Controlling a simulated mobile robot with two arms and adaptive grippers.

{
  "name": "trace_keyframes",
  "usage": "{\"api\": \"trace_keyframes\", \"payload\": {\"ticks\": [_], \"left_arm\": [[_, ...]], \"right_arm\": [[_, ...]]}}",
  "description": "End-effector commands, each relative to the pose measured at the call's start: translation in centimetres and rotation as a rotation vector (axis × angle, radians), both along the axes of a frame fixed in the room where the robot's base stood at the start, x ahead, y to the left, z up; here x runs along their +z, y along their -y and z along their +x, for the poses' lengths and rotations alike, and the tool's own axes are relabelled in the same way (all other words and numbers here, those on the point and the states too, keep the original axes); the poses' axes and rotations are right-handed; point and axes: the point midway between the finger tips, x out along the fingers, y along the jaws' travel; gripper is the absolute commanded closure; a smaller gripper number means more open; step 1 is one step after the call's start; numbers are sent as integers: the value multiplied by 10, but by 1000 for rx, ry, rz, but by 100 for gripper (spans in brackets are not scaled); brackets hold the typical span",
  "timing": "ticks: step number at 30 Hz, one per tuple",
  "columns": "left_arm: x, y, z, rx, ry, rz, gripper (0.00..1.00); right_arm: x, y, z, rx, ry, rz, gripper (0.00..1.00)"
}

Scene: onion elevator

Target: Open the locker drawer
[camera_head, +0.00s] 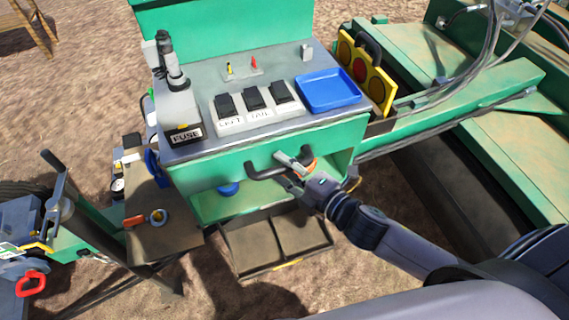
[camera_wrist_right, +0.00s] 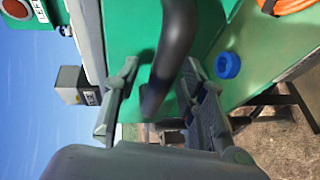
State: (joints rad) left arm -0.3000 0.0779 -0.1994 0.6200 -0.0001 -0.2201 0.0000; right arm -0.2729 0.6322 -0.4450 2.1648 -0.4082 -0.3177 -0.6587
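The green locker drawer front (camera_head: 215,168) sits under the grey worktop and looks shut. Its black bar handle (camera_head: 262,172) stands out from it and also shows large in the right wrist view (camera_wrist_right: 172,55). My right gripper (camera_head: 292,165) is at the right end of the handle. In the right wrist view its two fingers (camera_wrist_right: 163,95) are apart, with the handle between them. I cannot tell whether either finger touches the handle. My left gripper is not in view.
Below the drawer is an open green shelf with a blue ring (camera_head: 229,189) and an orange coil (camera_wrist_right: 288,5). A blue tray (camera_head: 329,91) and switches (camera_head: 254,98) are on the worktop (camera_head: 205,150). A brown box (camera_head: 275,262) sits on the ground below.

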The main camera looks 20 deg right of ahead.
Motion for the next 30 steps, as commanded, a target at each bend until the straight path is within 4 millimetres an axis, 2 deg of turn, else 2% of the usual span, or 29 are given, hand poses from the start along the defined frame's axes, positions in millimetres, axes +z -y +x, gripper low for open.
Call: {"api": "trace_keyframes", "payload": {"ticks": [9, 26, 30], "left_arm": [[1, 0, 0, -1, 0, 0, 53], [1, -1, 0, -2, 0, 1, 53], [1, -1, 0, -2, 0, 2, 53]], "right_arm": [[-1, -2, 2, 1, 0, 0, 62], [-1, -1, 2, 1, 0, 1, 99], [-1, -1, 2, 1, -1, 1, 100]]}}
